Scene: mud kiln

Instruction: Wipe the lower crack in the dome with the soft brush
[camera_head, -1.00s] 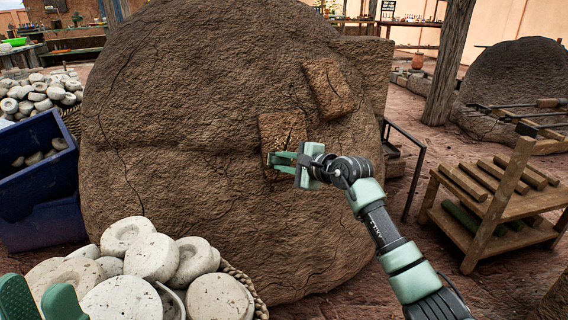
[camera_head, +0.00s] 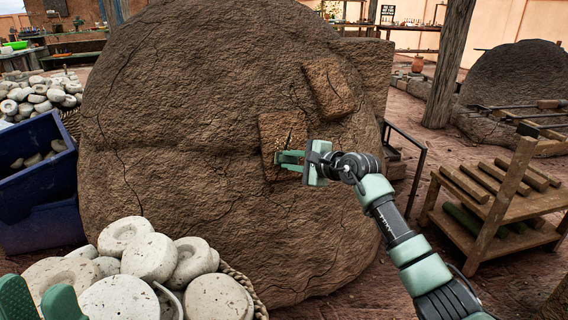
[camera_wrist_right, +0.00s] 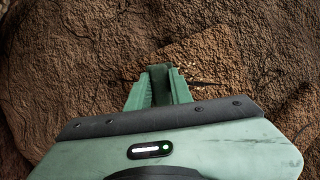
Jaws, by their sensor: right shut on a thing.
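The big brown mud dome (camera_head: 190,100) fills the middle of the head view. It has two rough square patches, an upper one (camera_head: 329,88) and a lower one (camera_head: 270,130). A thin dark crack (camera_head: 289,138) marks the lower patch; it also shows in the right wrist view (camera_wrist_right: 208,82). My right gripper (camera_head: 282,157) is at the lower patch, just below this crack, with its fingers close together. What it holds is mostly hidden; pale bristle-like tips (camera_wrist_right: 181,69) show beyond the fingers in the right wrist view. My left gripper (camera_head: 40,300) is at the bottom left, fingers apart and empty.
A basket of pale round stones (camera_head: 150,257) stands before the dome at lower left, close to my left gripper. A blue crate (camera_head: 40,215) is at the left. A wooden rack (camera_head: 500,205) with bars and a dark metal stand (camera_head: 415,165) are at the right.

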